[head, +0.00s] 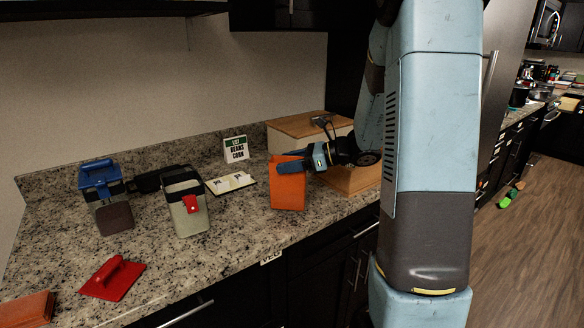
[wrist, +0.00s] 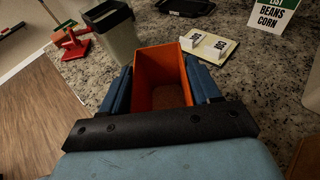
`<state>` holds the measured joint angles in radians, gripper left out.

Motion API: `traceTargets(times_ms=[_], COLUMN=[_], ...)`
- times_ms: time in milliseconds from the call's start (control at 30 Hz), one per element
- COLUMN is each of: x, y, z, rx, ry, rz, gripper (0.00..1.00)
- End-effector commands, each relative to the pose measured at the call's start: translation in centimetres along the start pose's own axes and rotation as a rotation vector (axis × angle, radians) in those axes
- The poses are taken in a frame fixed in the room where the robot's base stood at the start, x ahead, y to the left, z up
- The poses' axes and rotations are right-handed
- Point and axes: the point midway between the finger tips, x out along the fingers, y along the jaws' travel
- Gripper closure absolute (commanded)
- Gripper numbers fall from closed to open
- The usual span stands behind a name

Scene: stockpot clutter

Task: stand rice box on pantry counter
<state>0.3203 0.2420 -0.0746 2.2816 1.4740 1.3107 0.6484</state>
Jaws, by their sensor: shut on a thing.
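An orange open-topped box (head: 288,192) is upright at the counter's front right. No label shows on it, so I cannot confirm that it is the rice box. My gripper (head: 303,163) is shut on it near its top. In the wrist view the box (wrist: 161,62) sits between the two blue fingers (wrist: 160,92), with brown material visible inside. Its base is at or just above the speckled granite counter (head: 240,247); I cannot tell whether it touches.
A clear container with a blue handled lid (head: 100,175), a grey-green bin with a red clip (head: 186,205) and a red handled piece (head: 112,277) stand left. A cream card tray (head: 230,183) and list sign (head: 236,149) are behind. A wooden-topped box (head: 305,125) is at the back right.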

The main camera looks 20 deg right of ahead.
Motion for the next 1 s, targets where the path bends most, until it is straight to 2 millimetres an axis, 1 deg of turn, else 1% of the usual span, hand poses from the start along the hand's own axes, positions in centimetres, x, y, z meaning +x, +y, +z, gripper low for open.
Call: traceTargets(times_ms=[33, 100, 400, 433, 700, 1000], x=[0.21, 0.37, 0.43, 0.44, 0.44, 0.16], y=[0.00, -0.01, 0.00, 0.01, 0.02, -0.01], z=[-0.76, -1.30, -1.47, -1.53, -1.50, -1.43], rx=[0.004, 0.001, 0.000, 0.000, 0.000, 0.000], ry=[0.000, -0.001, -0.001, 0.000, 0.000, 0.000], rz=[0.001, 0.000, -0.001, -0.001, -0.001, -0.002], gripper=[1.00, 1.00, 1.00, 0.37, 0.13, 0.13])
